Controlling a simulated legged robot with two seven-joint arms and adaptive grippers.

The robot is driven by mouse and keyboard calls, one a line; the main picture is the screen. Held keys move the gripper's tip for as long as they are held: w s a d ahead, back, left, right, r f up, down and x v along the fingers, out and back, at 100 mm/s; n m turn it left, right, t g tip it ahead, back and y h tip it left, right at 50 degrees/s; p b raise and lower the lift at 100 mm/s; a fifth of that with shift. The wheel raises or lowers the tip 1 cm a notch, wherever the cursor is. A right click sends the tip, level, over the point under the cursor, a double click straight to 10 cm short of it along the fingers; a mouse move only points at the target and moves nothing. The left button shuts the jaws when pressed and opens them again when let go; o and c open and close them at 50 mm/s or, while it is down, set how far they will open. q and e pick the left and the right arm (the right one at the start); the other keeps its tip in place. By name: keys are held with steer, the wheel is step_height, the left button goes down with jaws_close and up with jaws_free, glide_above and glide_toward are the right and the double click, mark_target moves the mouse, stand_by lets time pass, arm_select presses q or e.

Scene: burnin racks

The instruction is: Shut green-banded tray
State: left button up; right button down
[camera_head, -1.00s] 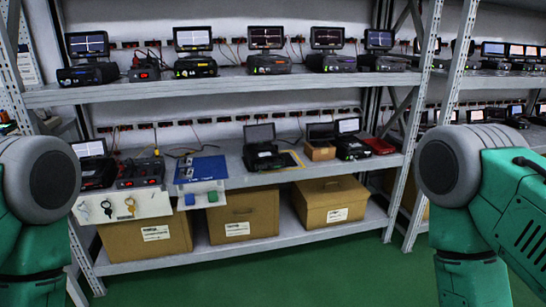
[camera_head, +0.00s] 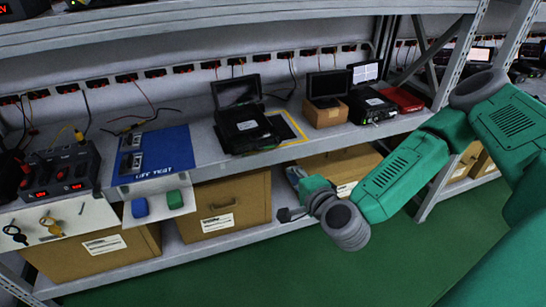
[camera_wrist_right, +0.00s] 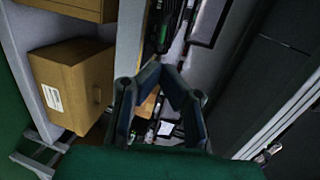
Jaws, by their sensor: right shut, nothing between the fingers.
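I cannot make out a green band on any tray. A pale tray-like panel (camera_head: 158,212) juts from the middle shelf's front edge in the head view. My left gripper is out of view.
A blue mat (camera_head: 175,163) lies behind the panel. A black case with its lid up (camera_head: 245,128) and a small cardboard box (camera_head: 325,114) stand on the shelf. Larger boxes (camera_head: 230,200) sit below. A rack post (camera_head: 455,70) stands on the right. The green floor (camera_head: 300,270) is clear.

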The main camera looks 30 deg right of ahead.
steer(key=b, duration=0.3)
glide_toward(266, 141)
steer(key=x, duration=0.2)
steer(key=f+x, duration=0.1)
steer(key=x, duration=0.2)
steer(key=shift+a, duration=0.1)
steer(key=x, duration=0.1)
steer(key=b+x, duration=0.1)
steer(key=x, duration=0.2)
steer(key=shift+w+d+r+b, duration=0.25)
steer(key=shift+b, duration=0.05)
steer(key=shift+w+r, duration=0.2)
